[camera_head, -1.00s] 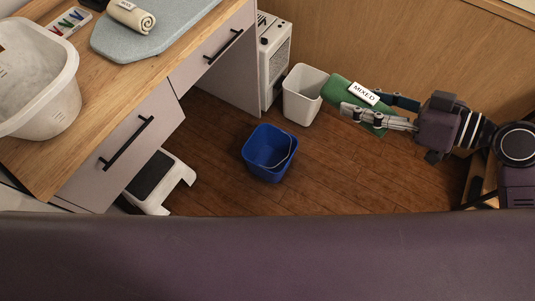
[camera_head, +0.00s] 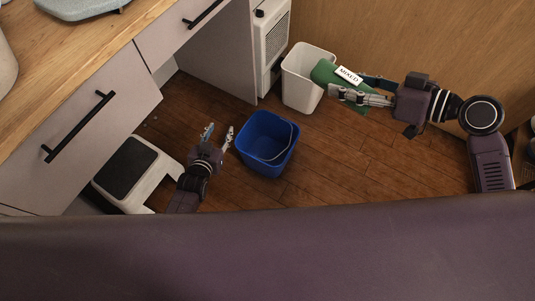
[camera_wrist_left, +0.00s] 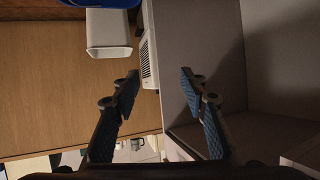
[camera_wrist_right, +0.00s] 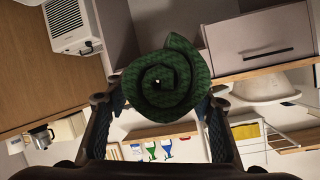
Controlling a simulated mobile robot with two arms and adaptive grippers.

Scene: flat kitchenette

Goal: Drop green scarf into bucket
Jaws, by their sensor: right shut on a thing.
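In the right wrist view the scarf (camera_wrist_right: 166,80) shows as a spiral roll between the fingers. The blue bucket (camera_head: 267,145) with a thin handle stands on the floor, left of and nearer than the scarf; I see no contents in it. My left gripper (camera_head: 218,134) is open and empty, just left of the bucket. Its spread fingers show in the left wrist view (camera_wrist_left: 158,88).
A white bin (camera_head: 301,92) stands by the white heater (camera_head: 272,45). A white step stool (camera_head: 140,172) with a dark top is at the left, beside the drawer cabinet (camera_head: 85,120). Wooden floor (camera_head: 330,165) right of the bucket is clear.

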